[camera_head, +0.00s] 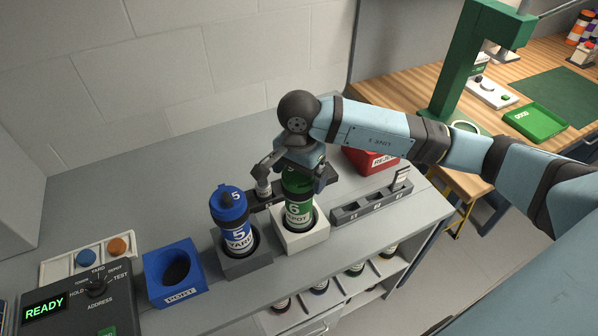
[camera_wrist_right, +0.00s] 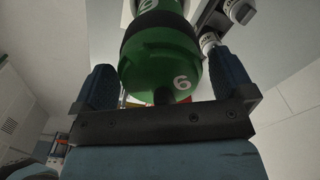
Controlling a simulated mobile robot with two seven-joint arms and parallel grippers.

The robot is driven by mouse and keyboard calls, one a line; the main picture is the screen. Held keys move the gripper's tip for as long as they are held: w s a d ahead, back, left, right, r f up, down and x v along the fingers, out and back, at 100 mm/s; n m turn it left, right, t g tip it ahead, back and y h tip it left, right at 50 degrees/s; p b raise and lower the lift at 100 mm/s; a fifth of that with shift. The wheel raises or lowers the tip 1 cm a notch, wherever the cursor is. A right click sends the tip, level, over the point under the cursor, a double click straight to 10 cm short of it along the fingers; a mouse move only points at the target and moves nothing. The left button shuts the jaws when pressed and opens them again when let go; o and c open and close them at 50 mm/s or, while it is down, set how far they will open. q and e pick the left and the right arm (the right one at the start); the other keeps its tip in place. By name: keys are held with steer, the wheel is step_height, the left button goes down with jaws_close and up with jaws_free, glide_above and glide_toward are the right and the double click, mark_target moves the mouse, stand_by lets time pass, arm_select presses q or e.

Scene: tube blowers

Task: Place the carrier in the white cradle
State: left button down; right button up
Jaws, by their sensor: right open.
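A green carrier (camera_head: 299,210) marked 6 and DEPOT stands upright, its lower end in the white cradle (camera_head: 303,240). My right gripper (camera_head: 295,178) is above it, pointing down, with its fingers on either side of the carrier's top. In the right wrist view my open right gripper (camera_wrist_right: 162,88) has the green carrier (camera_wrist_right: 160,60) between its fingers, with gaps showing at both sides. A blue carrier (camera_head: 232,222) marked 5 and YARD stands in a grey cradle (camera_head: 243,263) just to the left. My left gripper is not in view.
A blue open box (camera_head: 174,290) and a control box reading READY (camera_head: 60,308) are at the left. A grey slotted rack (camera_head: 370,208) and a red bin (camera_head: 365,160) are at the right. A lower shelf (camera_head: 330,295) holds several containers. The counter's back left is clear.

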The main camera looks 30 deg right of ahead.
step_height(320, 180, up, 11)
steer(key=shift+r+b, duration=0.2)
steer(key=shift+b, duration=1.05)
steer(key=shift+r, duration=0.5)
steer(key=shift+f, duration=0.1)
